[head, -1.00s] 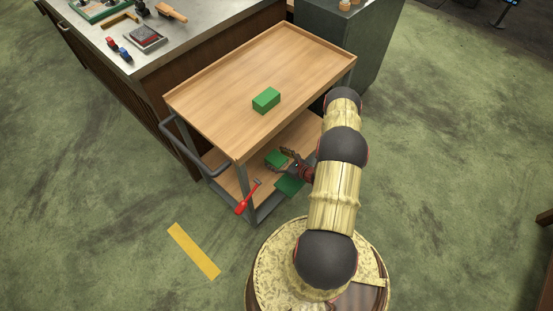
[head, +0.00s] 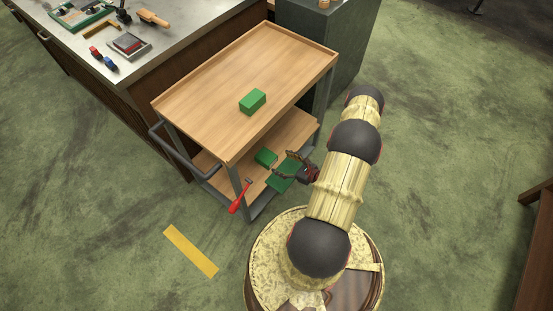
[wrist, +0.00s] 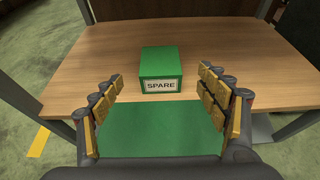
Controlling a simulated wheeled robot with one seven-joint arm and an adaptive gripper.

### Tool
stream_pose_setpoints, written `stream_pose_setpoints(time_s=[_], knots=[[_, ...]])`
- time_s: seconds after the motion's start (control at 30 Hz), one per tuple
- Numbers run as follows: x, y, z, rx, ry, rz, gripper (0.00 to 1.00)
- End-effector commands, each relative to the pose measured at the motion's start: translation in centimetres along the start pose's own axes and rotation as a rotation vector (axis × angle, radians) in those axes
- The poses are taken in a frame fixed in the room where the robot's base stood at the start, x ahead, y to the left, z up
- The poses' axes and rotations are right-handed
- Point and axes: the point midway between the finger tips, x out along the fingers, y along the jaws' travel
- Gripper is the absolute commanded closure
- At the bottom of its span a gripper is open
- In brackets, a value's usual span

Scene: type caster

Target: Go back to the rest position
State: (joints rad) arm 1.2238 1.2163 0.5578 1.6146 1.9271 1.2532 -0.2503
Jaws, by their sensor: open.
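My gripper (head: 285,165) is open at the near side of the cart's lower shelf, its fingers spread. It also shows in the wrist view (wrist: 160,82), with one finger on each side and nothing gripped between them. A green box labelled SPARE (wrist: 161,70) stands on the wooden lower shelf (wrist: 225,65), beyond the fingertips. The same box shows in the head view (head: 265,157). A flat green panel (wrist: 160,130) lies between the fingers and the box; I cannot tell whether it is attached to the box.
The wooden cart's top shelf (head: 215,88) holds another green box (head: 252,101). A red-handled tool (head: 240,197) shows at the cart's near corner. A metal-topped bench (head: 160,42) with tools stands behind. Green floor is open to the right, with a yellow strip (head: 190,250) at left.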

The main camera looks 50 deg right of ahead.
Motion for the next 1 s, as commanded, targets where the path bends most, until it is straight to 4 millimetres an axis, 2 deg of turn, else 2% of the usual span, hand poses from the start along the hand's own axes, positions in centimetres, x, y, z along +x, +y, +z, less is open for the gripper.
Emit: stream_pose_setpoints(time_s=[0.17, 0.8, 0.87, 1.0], knots=[[-0.8, 0.0, 0.0, -0.001, 0.000, 0.000, 0.26], [-0.8, 0.2, -0.2, 0.018, 0.008, 0.006, 0.26], [-0.8, 1.2, -0.3, 0.019, 0.011, 0.041, 0.26], [-1.5, 5.7, -0.4, 0.030, 0.022, 0.171, 0.26]])
